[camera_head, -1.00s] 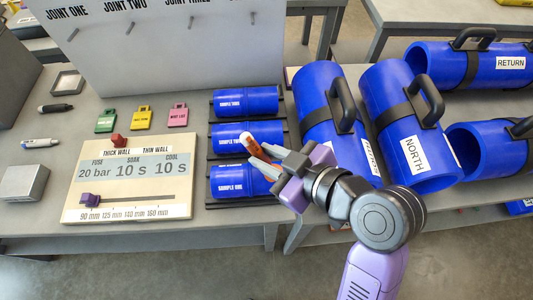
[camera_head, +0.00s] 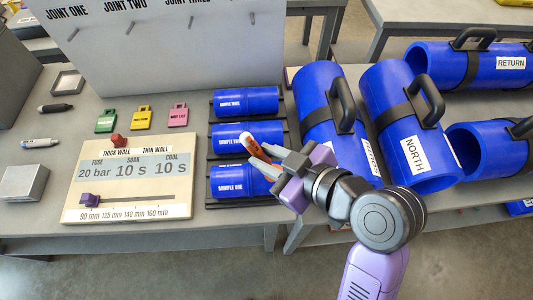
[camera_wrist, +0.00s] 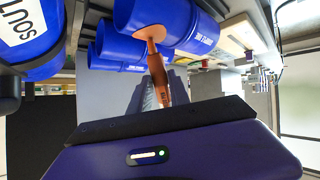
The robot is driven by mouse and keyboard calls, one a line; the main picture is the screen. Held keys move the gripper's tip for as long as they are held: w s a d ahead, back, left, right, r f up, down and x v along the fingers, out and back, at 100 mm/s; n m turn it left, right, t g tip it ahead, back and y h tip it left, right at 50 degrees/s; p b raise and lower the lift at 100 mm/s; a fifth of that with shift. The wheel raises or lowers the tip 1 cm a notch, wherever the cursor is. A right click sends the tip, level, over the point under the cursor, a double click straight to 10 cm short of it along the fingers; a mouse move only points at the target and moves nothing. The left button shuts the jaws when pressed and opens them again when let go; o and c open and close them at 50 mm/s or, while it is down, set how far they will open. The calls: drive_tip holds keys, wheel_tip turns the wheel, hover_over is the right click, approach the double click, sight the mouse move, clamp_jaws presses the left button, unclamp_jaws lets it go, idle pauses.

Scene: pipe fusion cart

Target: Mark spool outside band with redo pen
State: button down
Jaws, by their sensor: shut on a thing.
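My gripper (camera_head: 263,160) is shut on an orange pen (camera_head: 254,147), which also shows in the wrist view (camera_wrist: 159,80). The pen is tilted, and its far end overlaps the edge of the nearest blue spool (camera_wrist: 133,16) in the wrist view. I cannot tell whether they touch. In the head view the gripper is over the right side of the sample rack. There the blue spools labelled sample one (camera_head: 228,181), sample two (camera_head: 226,138) and sample three (camera_head: 245,101) lie in a column. The gripper and pen partly hide the right ends of samples one and two.
Large blue pipes with black handles, one labelled NORTH (camera_head: 398,120), lie close to the right of my gripper. A settings board (camera_head: 130,196), coloured tags, a black pen (camera_head: 55,107) and a white pen (camera_head: 41,142) are at left. An upright joint board stands behind.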

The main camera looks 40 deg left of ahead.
idle(0.3)
drive_tip(key=shift+r+p, duration=1.1)
drive_tip(key=shift+r, duration=0.35)
drive_tip(key=shift+r+p, duration=1.95)
drive_tip(key=shift+r, duration=0.6)
